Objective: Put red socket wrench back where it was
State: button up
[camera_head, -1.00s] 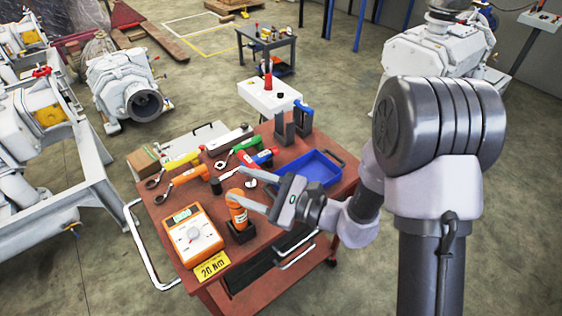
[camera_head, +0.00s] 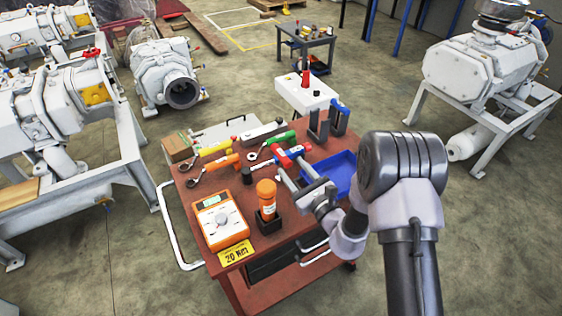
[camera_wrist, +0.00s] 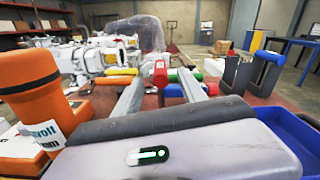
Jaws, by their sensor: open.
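The red socket wrench (camera_head: 291,151) lies among the tools on the red-brown cart top (camera_head: 240,265), in the head view. My gripper (camera_head: 289,169) is open, its two fingers reaching toward the wrench from the right front. In the wrist view a red tool end with a pale face, which looks like the wrench (camera_wrist: 160,72), shows between the fingertips (camera_wrist: 160,84); more red shows beside the right finger. I cannot tell whether the fingers touch it. Part of the wrench is hidden by the fingers.
An orange tool (camera_head: 266,187) stands upright in a black holder close to my gripper, beside an orange meter (camera_head: 221,219). A blue tray (camera_head: 343,172) lies right. Black upright holders (camera_head: 318,124) stand behind; yellow, orange and green-handled tools (camera_head: 282,137) lie left and behind.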

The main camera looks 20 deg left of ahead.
aim_at(281, 152)
jog(key=x, duration=0.2)
jog(key=b+x, duration=0.1)
jog(key=x, duration=0.5)
jog(key=shift+f+b, duration=0.3)
jog(key=shift+b, duration=0.1)
jog(key=shift+r, duration=0.1)
grip_shut()
